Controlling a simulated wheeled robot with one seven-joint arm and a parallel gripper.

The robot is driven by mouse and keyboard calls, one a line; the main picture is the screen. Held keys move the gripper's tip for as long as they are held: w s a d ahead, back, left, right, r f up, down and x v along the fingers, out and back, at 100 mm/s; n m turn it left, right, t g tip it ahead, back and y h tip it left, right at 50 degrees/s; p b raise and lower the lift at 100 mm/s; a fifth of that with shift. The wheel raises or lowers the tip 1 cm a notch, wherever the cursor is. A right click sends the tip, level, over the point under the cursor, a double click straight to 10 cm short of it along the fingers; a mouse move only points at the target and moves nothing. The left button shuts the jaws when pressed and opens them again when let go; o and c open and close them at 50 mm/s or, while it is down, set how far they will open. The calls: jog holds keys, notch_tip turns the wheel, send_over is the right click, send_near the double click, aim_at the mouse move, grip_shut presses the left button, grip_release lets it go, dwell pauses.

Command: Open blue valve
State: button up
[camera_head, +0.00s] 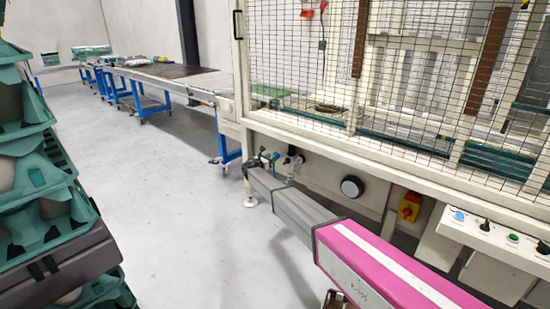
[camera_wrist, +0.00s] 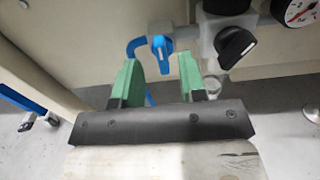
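The blue valve (camera_wrist: 161,52) shows in the wrist view as a blue lever handle on a grey pipe fitting, beside a blue hose on its left. My gripper (camera_wrist: 158,72) is open there, with its two green fingers apart. In the picture the handle appears between the fingertips; I cannot tell whether they touch it. In the head view the blue valve (camera_head: 264,154) is small, at the lower left corner of the caged machine, and my arm reaches to it. The gripper's fingers are too small to make out there.
A black knob (camera_wrist: 235,43) and a pressure gauge (camera_wrist: 301,11) sit right of the valve. The caged machine's beige frame (camera_head: 330,143) runs above the fittings. Stacked green egg trays (camera_head: 38,190) stand at the left. A conveyor (camera_head: 180,80) stands behind. The floor between is clear.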

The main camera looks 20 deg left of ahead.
jog(key=shift+x, duration=1.85)
jog(key=c, duration=0.6)
jog(key=shift+c, duration=0.2)
